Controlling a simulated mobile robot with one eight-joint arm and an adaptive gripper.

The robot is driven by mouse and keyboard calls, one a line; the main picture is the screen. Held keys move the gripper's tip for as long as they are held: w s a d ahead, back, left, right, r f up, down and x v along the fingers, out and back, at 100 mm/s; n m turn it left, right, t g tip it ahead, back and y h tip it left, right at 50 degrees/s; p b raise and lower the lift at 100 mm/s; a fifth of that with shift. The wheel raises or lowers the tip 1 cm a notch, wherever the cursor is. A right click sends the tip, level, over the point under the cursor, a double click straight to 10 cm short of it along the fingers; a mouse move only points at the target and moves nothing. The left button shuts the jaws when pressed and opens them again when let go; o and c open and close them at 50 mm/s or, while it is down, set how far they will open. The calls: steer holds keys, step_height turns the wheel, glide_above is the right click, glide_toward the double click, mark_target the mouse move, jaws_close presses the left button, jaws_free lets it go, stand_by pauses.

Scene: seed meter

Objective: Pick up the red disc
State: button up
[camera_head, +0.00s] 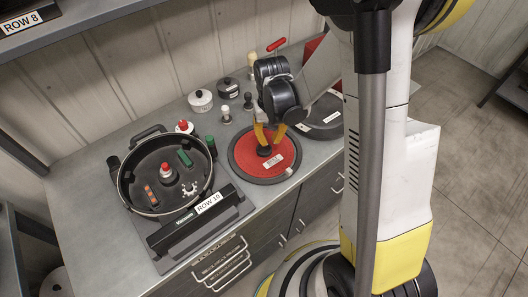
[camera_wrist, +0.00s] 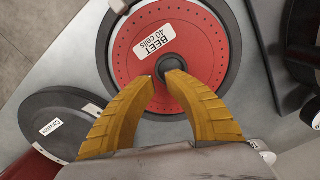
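The red disc (camera_head: 265,157) is flat and round, with a small black central knob and a white label. It lies on a larger dark round base (camera_head: 236,168) on the worktop. In the wrist view the disc (camera_wrist: 200,43) reads "BEET 40 cells". My gripper (camera_head: 268,146) points down over its middle. In the wrist view its yellow fingers (camera_wrist: 160,75) bend inward, with their tips close together at the knob and only a narrow gap between them. The fingers look shut on the knob, partly hiding it. I see no clear lift of the disc.
A dark round lid (camera_head: 325,124) lies to the right. White (camera_head: 200,101) and black (camera_head: 228,88) pots stand behind.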

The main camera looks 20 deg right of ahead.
mark_target(270, 147)
step_height(270, 147, down, 4)
steer(key=shift+s+f+b, duration=0.1)
steer(key=shift+s+b, duration=0.05)
steer(key=shift+b, duration=0.4)
jaws_close()
steer(key=shift+r, duration=0.25)
